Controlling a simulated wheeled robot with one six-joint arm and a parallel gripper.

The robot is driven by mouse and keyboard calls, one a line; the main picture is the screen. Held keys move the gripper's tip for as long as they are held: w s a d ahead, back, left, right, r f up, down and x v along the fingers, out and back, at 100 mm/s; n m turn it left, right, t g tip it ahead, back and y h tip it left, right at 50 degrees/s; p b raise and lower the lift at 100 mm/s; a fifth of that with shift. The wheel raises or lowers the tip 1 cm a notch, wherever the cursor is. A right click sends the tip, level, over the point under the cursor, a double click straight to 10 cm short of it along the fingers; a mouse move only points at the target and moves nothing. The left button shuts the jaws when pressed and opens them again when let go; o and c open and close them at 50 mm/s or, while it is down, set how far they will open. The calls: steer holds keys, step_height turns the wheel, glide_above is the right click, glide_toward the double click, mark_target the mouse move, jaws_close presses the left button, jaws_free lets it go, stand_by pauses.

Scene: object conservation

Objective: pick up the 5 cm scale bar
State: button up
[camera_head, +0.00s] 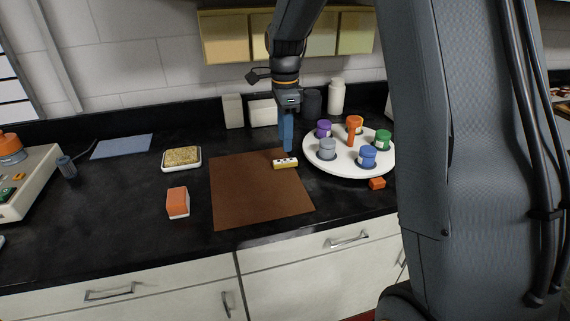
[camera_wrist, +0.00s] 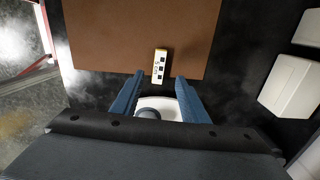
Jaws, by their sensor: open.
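The scale bar (camera_head: 285,164) is a small pale yellow and white block with dark square marks. It lies near the far right edge of the brown mat (camera_head: 258,205). In the wrist view the scale bar (camera_wrist: 161,62) lies just beyond the fingertips, near the mat's edge, lined up roughly with the gap between them. My gripper (camera_head: 287,149) points down over the bar's far side in the head view. In the wrist view its two blue fingers (camera_wrist: 158,76) are apart with nothing held between them.
A white round tray (camera_head: 345,168) with several coloured jars stands close to the right of my gripper. An orange block (camera_head: 377,184) lies by its front. An orange and white block (camera_head: 178,202) and a dish with a tan sponge-like pad (camera_head: 182,157) lie left of the mat. The mat's middle is clear.

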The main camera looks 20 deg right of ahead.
mark_target(285, 161)
steer(key=shift+s+f+p, duration=0.15)
steer(key=shift+f+p, duration=0.95)
steer(key=shift+f, duration=2.4)
jaws_close()
